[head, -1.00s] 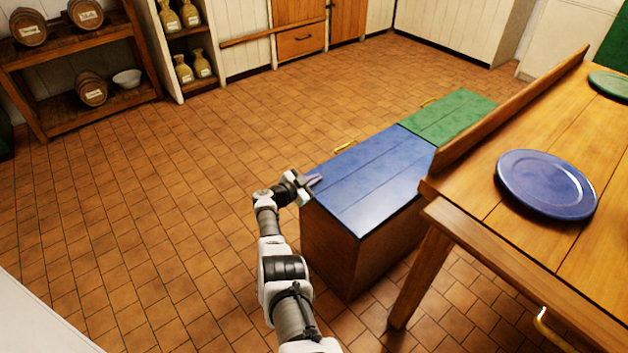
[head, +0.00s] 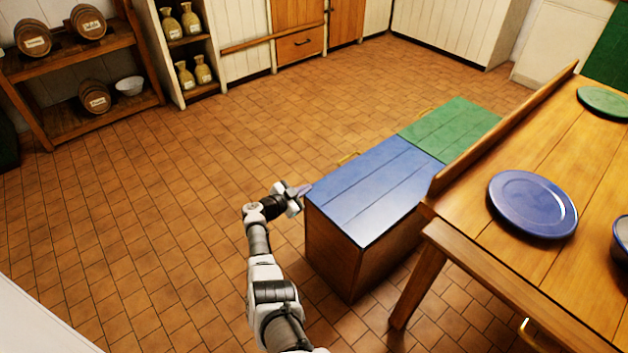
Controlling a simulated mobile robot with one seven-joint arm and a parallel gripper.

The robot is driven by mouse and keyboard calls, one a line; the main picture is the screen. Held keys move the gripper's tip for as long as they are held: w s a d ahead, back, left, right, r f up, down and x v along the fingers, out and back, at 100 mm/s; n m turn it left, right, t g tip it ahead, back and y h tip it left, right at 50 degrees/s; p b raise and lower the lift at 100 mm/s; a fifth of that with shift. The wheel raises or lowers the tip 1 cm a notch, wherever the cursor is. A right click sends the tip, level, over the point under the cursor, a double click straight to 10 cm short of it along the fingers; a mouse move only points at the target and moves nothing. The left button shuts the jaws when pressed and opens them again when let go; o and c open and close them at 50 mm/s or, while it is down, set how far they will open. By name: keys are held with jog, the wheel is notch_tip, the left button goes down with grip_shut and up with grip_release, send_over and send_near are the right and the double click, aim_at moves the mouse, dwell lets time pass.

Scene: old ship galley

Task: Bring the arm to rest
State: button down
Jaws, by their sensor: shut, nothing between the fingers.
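My gripper (head: 300,190) is at the end of my arm, which reaches up from the bottom middle of the head view. The gripper is shut and holds nothing. Its tip points right, close to the near left corner of a chest with a blue lid (head: 375,190). I cannot tell whether the tip touches the chest. The arm is bent, with its wrist turned toward the chest.
A chest section with a green lid (head: 450,130) adjoins the blue one. A wooden table (head: 470,225) at the right bears a blue plate (head: 532,204) and a green plate (head: 604,102). Shelves with barrels (head: 95,97) stand back left. The tiled floor (head: 150,210) left is clear.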

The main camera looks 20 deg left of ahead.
jog(key=shift+p+v, duration=0.35)
jog(key=shift+v, duration=1.3)
jog(key=shift+a, duration=0.15)
